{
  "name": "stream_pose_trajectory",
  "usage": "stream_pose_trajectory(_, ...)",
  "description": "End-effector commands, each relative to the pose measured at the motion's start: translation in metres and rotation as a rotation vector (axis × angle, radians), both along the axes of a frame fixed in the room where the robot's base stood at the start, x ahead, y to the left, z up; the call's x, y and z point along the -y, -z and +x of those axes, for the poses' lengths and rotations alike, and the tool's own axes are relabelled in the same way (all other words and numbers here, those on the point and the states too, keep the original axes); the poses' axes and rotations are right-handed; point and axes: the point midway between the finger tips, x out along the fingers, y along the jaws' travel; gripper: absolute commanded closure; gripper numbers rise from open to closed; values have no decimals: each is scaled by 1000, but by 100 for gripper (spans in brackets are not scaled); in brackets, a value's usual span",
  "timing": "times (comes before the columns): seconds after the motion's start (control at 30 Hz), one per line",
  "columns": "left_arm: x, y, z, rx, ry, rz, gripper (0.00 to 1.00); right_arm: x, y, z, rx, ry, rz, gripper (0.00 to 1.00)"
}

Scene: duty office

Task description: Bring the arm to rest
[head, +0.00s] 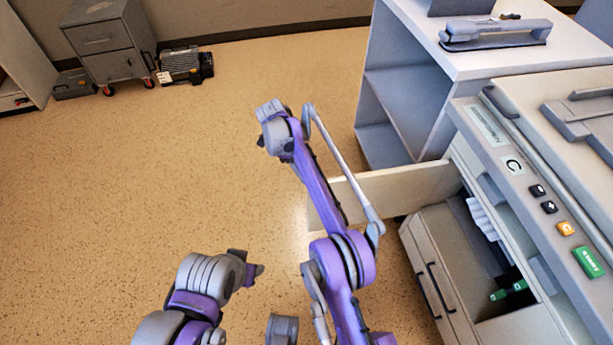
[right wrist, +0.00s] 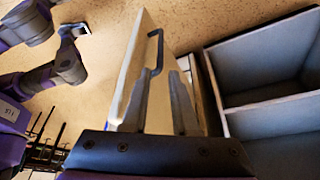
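My right arm (head: 325,200) reaches out over the floor in the middle of the head view, beside a pale open panel (head: 395,190) of the copier. In the right wrist view my right gripper (right wrist: 158,80) has its two fingers apart, with nothing held between them. A pale panel with a dark handle (right wrist: 155,50) stands just beyond the fingers; I cannot tell whether they touch it. In the head view the right gripper cannot be made out. My left gripper (head: 250,270) is at the lower left over the floor, with its finger gap unclear.
The copier (head: 470,165) with a green start button stands at the right. A grey wheeled cabinet (head: 105,45) and a dark machine (head: 185,65) stand far left. The floor between is clear.

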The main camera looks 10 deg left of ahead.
Motion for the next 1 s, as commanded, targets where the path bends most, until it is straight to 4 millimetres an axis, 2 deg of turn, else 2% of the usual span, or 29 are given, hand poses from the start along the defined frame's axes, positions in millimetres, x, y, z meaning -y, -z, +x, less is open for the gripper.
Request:
stream_pose_trajectory(0.5,0,0,0,0,0,0,50,0,-1,0,0,0,0,73)
stream_pose_trajectory(0.63,0,0,0,0,0,0,50,8,-9,3,-9,-28,14,73)
stream_pose_trajectory(0.83,0,0,0,0,0,0,50,48,-50,8,-52,-210,89,73)
stream_pose_trajectory(1.0,0,0,0,0,0,0,50,92,-88,-3,-78,-410,157,73)
